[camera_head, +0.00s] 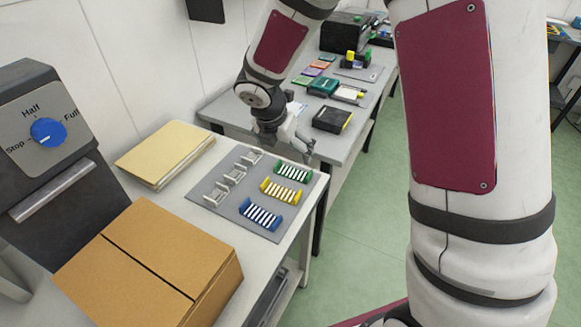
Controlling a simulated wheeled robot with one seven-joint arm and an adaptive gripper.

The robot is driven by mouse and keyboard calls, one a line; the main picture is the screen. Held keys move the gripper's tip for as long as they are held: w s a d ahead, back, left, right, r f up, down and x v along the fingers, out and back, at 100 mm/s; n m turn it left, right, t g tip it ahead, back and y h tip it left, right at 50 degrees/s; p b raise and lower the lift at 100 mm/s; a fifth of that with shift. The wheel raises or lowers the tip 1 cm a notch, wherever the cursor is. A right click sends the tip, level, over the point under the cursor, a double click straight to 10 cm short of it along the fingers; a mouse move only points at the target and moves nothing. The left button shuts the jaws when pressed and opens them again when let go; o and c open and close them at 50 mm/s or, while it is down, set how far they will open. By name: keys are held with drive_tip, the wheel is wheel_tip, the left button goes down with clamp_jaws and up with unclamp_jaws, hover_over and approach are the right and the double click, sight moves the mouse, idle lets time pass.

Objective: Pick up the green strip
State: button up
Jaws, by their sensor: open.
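The green strip (293,172) is a short row of white pieces with green ends. It lies at the far right of a grey mat (227,213) on the near table. A yellow strip (281,191) and a blue strip (261,214) lie in front of it on the same mat. My gripper (302,150) is open and empty, just behind and above the green strip. The gap between the fingers is small in this view, and I cannot tell its exact height over the mat.
White holders (232,177) stand on the mat's left side. A cardboard box (150,262) and a paper stack (165,153) lie left of the mat. A dark machine with a blue knob (48,132) stands at far left. A second table (357,140) behind carries several objects.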

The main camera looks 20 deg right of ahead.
sight(294, 171)
drive_tip(key=x, duration=1.2)
drive_tip(key=shift+w+d, duration=0.1)
drive_tip(key=c, duration=0.5)
